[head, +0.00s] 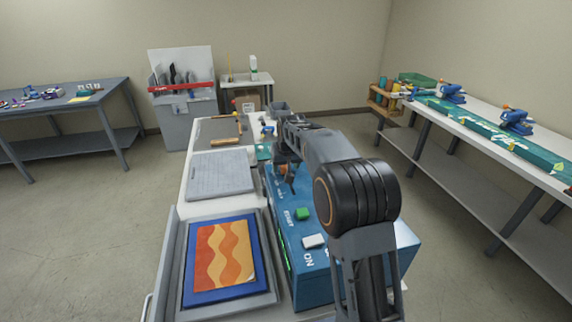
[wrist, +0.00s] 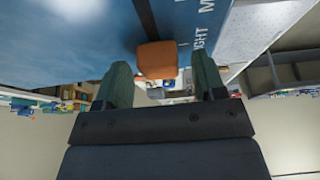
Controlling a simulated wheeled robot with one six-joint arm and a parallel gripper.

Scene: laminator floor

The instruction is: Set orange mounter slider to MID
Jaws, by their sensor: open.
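The orange slider knob (wrist: 157,58) sits on a dark slot in the blue mounter (wrist: 90,30). Lettering beside the slot reads partly as "LIGHT" and "M". The blue mounter also shows in the head view (head: 285,225), with a green START button (head: 302,213) and a white ON switch (head: 313,241). My gripper (wrist: 160,78) is open, with one finger on each side of the knob in the wrist view. The knob appears just beyond the fingertips, and contact cannot be told. In the head view my arm hides much of the slider area.
An orange and yellow picture (head: 225,254) lies in a grey tray (head: 190,308) left of the mounter. A grey board (head: 220,174) lies behind it. A long side table (head: 455,123) with blue tools stands right, and a grey table (head: 62,105) left.

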